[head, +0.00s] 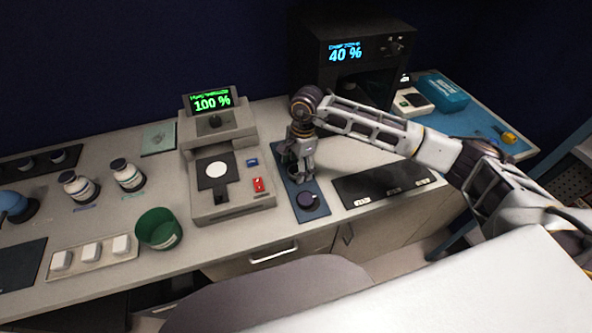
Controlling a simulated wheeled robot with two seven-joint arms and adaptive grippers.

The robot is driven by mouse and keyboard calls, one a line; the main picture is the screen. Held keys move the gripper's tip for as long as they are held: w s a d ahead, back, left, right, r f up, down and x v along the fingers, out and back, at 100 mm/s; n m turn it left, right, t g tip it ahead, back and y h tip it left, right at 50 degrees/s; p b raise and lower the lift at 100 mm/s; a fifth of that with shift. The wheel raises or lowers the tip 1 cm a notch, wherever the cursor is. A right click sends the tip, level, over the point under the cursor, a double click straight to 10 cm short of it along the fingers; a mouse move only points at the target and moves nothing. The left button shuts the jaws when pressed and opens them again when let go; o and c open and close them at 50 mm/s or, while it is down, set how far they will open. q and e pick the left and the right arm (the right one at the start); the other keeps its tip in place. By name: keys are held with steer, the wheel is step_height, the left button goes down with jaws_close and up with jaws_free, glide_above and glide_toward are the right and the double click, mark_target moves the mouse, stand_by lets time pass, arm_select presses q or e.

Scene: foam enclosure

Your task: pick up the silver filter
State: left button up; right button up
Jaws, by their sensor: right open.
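My right gripper (298,178) points down over the back part of a narrow blue mat (318,213) on the bench. It is open. Its fingers cover that part of the mat, and I cannot make out clearly what is between or under them. A dark round piece (307,201) lies on the front part of the mat, just in front of the gripper. I cannot clearly pick out a silver filter; it may be hidden by the fingers. My left gripper is not in view.
A grey device with a green "100 %" display (212,102) stands left of the mat. A black machine reading "40 %" (345,53) stands behind. A dark tray (385,183) lies to the right. A green cup (158,229), white blocks (91,250) and bottles (127,174) are at left.

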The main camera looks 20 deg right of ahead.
steer(key=shift+f, duration=0.2)
steer(key=c, duration=1.1)
